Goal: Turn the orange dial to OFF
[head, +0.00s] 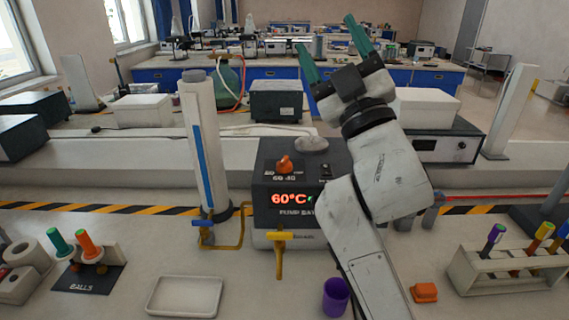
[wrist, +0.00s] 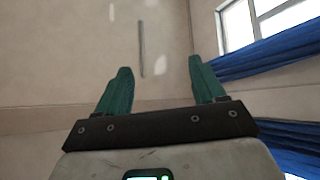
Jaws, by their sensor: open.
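The orange dial (head: 285,165) sits on top of a dark box (head: 268,210) at the middle of the bench in the head view. Small markings stand around the dial, too small to read surely. The box's front shows a red 60°C display and the words PUMP BA..., partly hidden by my arm. My gripper (head: 331,48) is raised above and to the right of the dial, apart from it, with green fingers pointing up. It is open and empty. In the wrist view my gripper (wrist: 158,90) faces a bare wall and blue curtains; the dial is not in that view.
A white cylinder (head: 203,145) stands left of the box. A yellow tap handle (head: 279,250) is in front of it. A purple cup (head: 336,297) and an orange block (head: 424,292) are near my arm. A tube rack (head: 505,268) is at right, a white tray (head: 185,296) at front left.

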